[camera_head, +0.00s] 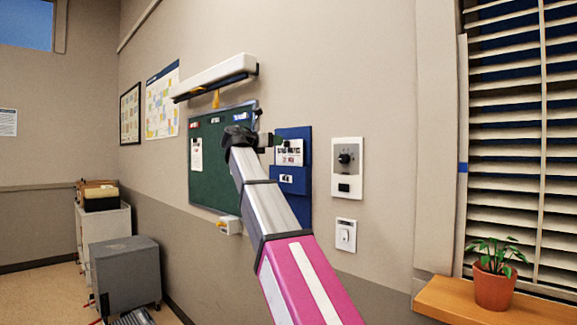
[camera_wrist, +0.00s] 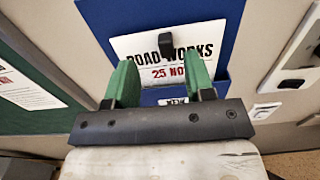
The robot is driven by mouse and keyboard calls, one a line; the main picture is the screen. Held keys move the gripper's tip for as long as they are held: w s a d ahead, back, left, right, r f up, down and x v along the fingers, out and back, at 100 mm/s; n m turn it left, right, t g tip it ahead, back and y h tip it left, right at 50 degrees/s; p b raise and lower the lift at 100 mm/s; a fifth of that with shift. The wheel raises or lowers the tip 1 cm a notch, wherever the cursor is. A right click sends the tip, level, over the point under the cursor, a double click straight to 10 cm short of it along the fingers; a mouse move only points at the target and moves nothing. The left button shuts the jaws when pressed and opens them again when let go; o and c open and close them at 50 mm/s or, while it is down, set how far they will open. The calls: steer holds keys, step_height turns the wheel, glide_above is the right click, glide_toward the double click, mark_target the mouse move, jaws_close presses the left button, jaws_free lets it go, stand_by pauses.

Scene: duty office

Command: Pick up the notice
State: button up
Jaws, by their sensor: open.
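A white notice (camera_wrist: 208,42) with the words "ROAD WORKS" and a red date line stands against a blue wall holder (camera_wrist: 100,18). In the head view the notice (camera_head: 290,152) shows on the blue holder (camera_head: 303,205), right of the green board. A small black tab sits at the middle of the notice. My gripper (camera_wrist: 160,72) is open, its two green fingers apart in front of the notice's lower part. Nothing is held between them. The fingers cover parts of the notice's lower edge; I cannot tell whether they touch it. In the head view my gripper (camera_head: 268,141) is beside the notice.
A green board (camera_head: 220,175) with a white paper (camera_head: 196,155) is left of the holder. A dial panel (camera_head: 347,168) and a switch (camera_head: 346,235) are on the wall to the right. A white lamp-like bar (camera_head: 215,77) juts out above. A potted plant (camera_head: 494,288) stands far right.

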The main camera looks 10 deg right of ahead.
steer(key=x, duration=0.5)
steer(key=shift+s+d, duration=0.2)
steer(key=shift+d, duration=0.05)
jaws_close()
